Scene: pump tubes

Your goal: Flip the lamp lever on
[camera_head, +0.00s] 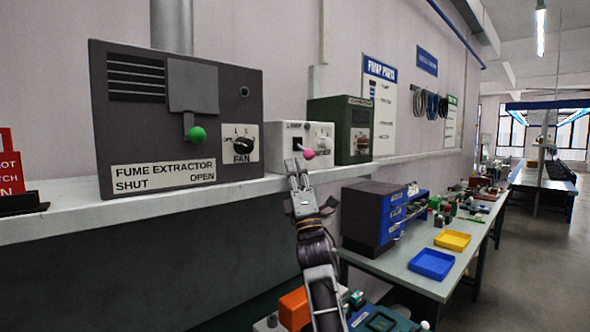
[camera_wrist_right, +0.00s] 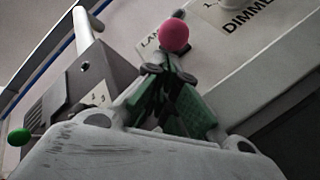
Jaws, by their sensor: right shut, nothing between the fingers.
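The lamp box (camera_head: 285,136) is white and stands on the shelf, with a "LAMP" label and a dimmer knob on its front. Its lever ends in a pink ball (camera_head: 308,154) that sticks out from a dark slot. In the right wrist view the pink ball (camera_wrist_right: 174,35) shows just beyond my fingertips. My right gripper (camera_head: 296,166) is shut and empty, just below and left of the ball in the head view. I cannot tell whether the fingertips touch the lever. My left gripper is not in view.
The fume extractor box (camera_head: 180,120) with a green-ball lever (camera_head: 196,134) stands to the left on the shelf (camera_head: 80,217). A dark green box (camera_head: 345,115) stands right of the lamp box. A workbench with a blue tray (camera_head: 432,264) and a yellow tray (camera_head: 453,241) lies lower right.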

